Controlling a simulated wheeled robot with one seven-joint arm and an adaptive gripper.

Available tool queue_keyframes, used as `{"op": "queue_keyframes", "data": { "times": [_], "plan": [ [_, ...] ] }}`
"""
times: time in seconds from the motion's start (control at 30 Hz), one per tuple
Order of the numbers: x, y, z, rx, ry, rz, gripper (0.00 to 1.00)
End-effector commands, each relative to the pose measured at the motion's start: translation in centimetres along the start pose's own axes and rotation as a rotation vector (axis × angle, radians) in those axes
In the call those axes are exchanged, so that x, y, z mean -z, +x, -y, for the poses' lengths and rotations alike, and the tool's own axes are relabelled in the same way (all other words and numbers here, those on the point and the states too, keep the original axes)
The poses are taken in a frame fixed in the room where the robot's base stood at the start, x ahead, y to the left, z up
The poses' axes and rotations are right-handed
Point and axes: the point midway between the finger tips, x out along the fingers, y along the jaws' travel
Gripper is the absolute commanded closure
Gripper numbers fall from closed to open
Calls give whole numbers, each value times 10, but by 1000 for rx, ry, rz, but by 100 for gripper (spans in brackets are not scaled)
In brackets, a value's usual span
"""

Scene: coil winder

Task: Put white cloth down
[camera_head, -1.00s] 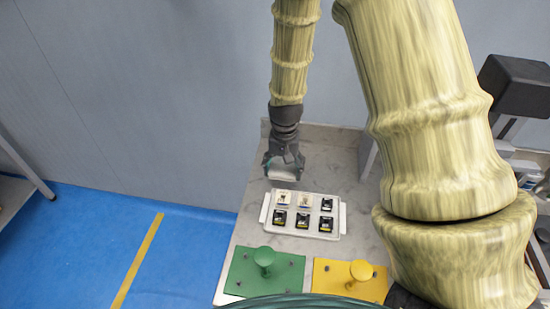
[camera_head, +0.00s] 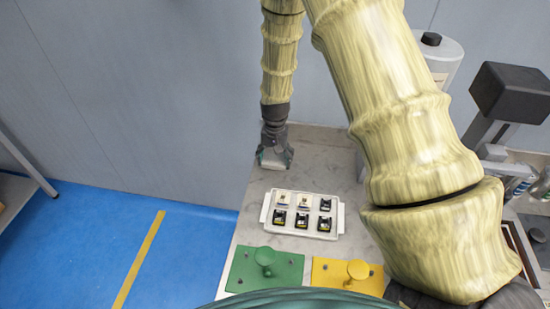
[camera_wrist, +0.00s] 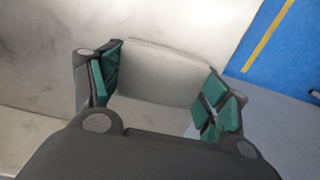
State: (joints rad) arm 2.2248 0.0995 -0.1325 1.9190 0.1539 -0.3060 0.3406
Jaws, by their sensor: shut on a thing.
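My gripper (camera_head: 274,157) is over the far left part of the grey marble table (camera_head: 318,160), behind the tray. It is shut on the white cloth (camera_wrist: 158,74), which looks like a pale folded block between the green finger pads in the wrist view. In the head view the white cloth (camera_head: 277,164) shows as a small pale patch at the fingertips. It is close to the table surface, but I cannot tell whether it touches.
A white tray (camera_head: 266,208) with several small black and white parts stands in front of my gripper. Nearer are a green plate with a knob (camera_head: 240,270) and a yellow one (camera_head: 325,275). A white cylinder (camera_head: 440,60) and a dark box-headed device (camera_head: 512,90) stand at right.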

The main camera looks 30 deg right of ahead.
Motion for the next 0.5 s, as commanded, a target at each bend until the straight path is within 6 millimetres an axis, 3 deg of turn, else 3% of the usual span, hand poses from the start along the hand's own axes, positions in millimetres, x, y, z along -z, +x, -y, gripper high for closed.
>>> {"op": "queue_keyframes", "data": {
  "times": [0.43, 0.47, 0.5],
  "plan": [
    [0, 6, 0, 0, 0, 0, 55],
    [0, 6, 0, 0, 0, 0, 19],
    [0, 6, 0, 0, 0, 0, 12]
  ]
}}
